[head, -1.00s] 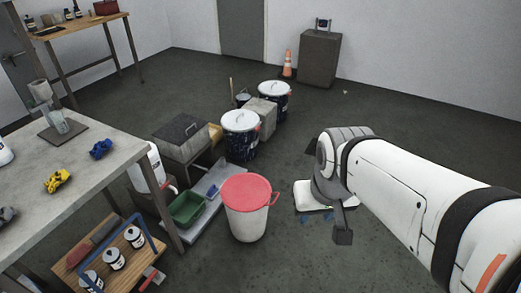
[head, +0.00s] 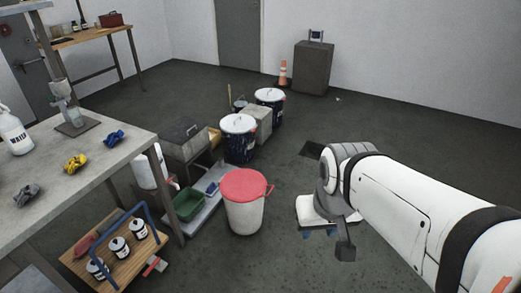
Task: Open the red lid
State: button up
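The red lid (head: 244,184) lies flat on top of a white bucket (head: 244,216), covering its mouth. A red handle tab sticks out at the lid's right side. The bucket stands upright on the dark floor near the middle of the head view. My gripper (head: 345,250) is to the right of the bucket, apart from it, at the end of my white arm. Its fingers are small and dark and partly hidden by the wrist, so I cannot tell whether they are open or shut.
A grey table (head: 85,165) with gloves stands at left. A wooden tray (head: 125,255) with small cans and a green bin (head: 188,203) are left of the bucket. Two drums with white lids (head: 238,124) and a grey block (head: 257,123) stand behind. The floor at right is open.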

aim_at(240, 185)
jog(key=z, duration=0.25)
jog(key=i, duration=1.15)
jog(key=z, duration=0.2)
